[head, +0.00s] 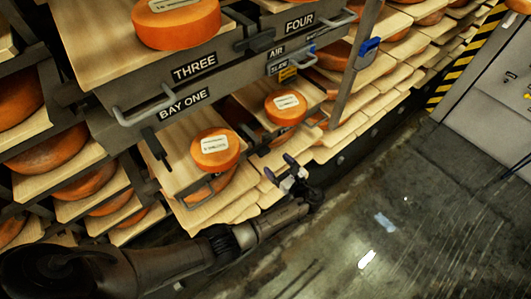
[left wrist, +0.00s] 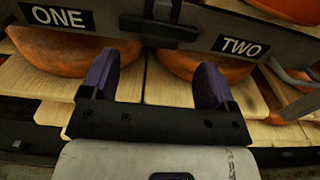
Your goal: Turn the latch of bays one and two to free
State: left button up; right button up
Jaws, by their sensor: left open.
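In the left wrist view a black latch (left wrist: 158,30) sits on the grey rail between the white-lettered signs ONE (left wrist: 58,17) and TWO (left wrist: 239,45). It has a wide crosspiece and a block at the top, cut off by the frame edge; its exact setting is hard to tell. My left gripper (left wrist: 157,78) is open and empty, its two purple fingers apart, below the latch in the picture and not around it. In the head view my left gripper (head: 286,174) is in front of the lower boards. My right gripper is not in view.
Orange cheese wheels (head: 215,150) lie on wooden boards around the rack. The concrete floor (head: 400,210) at right is open.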

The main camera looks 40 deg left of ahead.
aim_at(266, 153)
pick_arm(q)
jog(key=a, duration=0.2)
jog(key=w+a, duration=0.1)
jog(key=a, duration=0.2)
jog(key=shift+a+b, duration=0.15)
jog(key=shift+b, duration=0.25)
jog(key=shift+w+a, duration=0.2)
jog(key=shift+a, duration=0.65)
jog(key=c, duration=0.9)
